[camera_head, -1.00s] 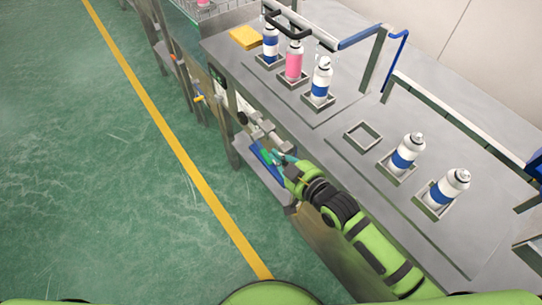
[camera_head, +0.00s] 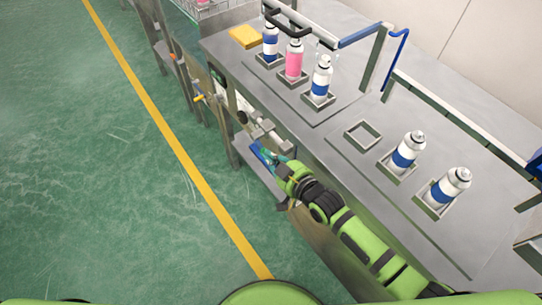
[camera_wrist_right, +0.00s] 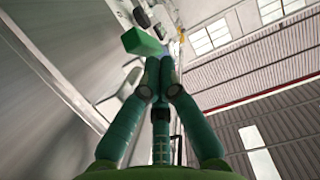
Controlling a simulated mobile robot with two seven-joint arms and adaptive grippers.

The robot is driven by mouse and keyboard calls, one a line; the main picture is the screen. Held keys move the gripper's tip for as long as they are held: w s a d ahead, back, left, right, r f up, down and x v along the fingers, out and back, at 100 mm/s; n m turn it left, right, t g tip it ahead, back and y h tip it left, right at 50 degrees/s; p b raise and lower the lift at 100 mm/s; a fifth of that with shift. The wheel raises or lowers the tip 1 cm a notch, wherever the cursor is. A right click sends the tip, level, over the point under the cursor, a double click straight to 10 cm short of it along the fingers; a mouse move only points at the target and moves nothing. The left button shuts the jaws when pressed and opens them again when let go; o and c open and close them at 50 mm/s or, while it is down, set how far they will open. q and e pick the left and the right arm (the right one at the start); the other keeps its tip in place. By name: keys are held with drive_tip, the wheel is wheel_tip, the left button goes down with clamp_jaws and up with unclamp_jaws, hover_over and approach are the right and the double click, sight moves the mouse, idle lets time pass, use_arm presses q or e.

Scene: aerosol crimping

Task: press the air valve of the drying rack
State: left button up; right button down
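My right gripper (camera_head: 274,160) is at the front side of the metal bench, below its top edge. In the right wrist view its two teal fingers (camera_wrist_right: 163,74) meet at the tips and look shut, with nothing visible between them. A green block (camera_wrist_right: 142,42) shows just beyond the fingertips; I cannot tell whether they touch it. A blue part (camera_head: 258,150) shows beside the gripper in the head view, partly hidden by it. Grey fittings (camera_head: 262,128) sit on the bench front just above. I cannot tell which part is the air valve. My left gripper is not in view.
The metal bench (camera_head: 350,110) carries several cans in square holders, including a pink can (camera_head: 293,60), and one empty holder (camera_head: 363,135). A yellow handle (camera_head: 198,98) is farther along the bench front. The green floor (camera_head: 90,190) to the left is clear.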

drive_tip(key=shift+f, duration=0.55)
drive_tip(key=shift+w+a+f+b, duration=0.1)
drive_tip(key=shift+w+f+b, duration=0.1)
drive_tip(key=shift+f+b, duration=0.6)
drive_tip(key=shift+w+a+f+b, duration=0.15)
drive_tip(key=shift+f+b, duration=0.1)
drive_tip(key=shift+f, duration=0.15)
drive_tip(key=shift+w+a+f+b, duration=0.15)
drive_tip(key=shift+f+b, duration=0.1)
drive_tip(key=shift+f, duration=0.15)
drive_tip(key=shift+r, duration=0.1)
